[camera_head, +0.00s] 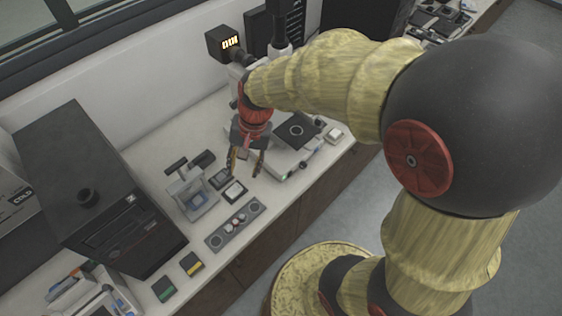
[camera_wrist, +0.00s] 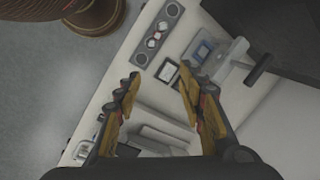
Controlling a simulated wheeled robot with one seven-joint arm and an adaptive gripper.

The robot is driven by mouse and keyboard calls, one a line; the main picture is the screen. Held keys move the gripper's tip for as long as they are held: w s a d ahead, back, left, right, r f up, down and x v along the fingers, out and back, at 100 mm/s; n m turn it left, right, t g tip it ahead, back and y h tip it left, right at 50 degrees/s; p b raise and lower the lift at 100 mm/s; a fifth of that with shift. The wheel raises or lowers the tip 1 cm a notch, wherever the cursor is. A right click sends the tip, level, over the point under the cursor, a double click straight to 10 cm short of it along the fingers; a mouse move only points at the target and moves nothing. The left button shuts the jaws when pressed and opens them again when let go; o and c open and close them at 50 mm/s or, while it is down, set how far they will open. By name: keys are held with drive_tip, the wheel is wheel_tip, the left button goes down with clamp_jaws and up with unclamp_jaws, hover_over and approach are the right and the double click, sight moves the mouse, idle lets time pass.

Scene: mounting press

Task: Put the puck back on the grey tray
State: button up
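The grey tray (camera_head: 218,240) is a long narrow plate on the white counter, left of and nearer than my gripper. Several small round pieces (camera_head: 237,220), some reddish and some pale, sit in its middle, with round marks or recesses towards its ends. The tray also shows at the top of the wrist view (camera_wrist: 146,45). I cannot tell which round piece is the puck. My gripper (camera_head: 245,172) hangs over the counter with its fingers apart. In the wrist view my gripper (camera_wrist: 159,78) is open, with nothing held between the fingertips.
A small grey press (camera_head: 193,197) stands left of my gripper. Two small framed squares (camera_head: 235,191) lie near it. A white device with a black plate (camera_head: 297,131) is at right. A large black box (camera_head: 95,190) stands at left. Green and yellow blocks (camera_head: 191,264) lie in front.

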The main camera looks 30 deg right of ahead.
drive_tip(key=s+d+r+n+t+h, duration=0.1)
drive_tip(key=s+d+r+n+t, duration=0.1)
drive_tip(key=s+r, duration=0.4)
drive_tip(key=s+d+r+n+t+h, duration=0.1)
drive_tip(key=s+d+r+n+t, duration=0.1)
drive_tip(key=s+r+n, duration=0.3)
wheel_tip(320, 180, up, 4)
drive_tip(key=shift+s+d+r+t, duration=0.1)
drive_tip(key=shift+s+d+t, duration=0.35)
drive_tip(key=shift+s, duration=0.45)
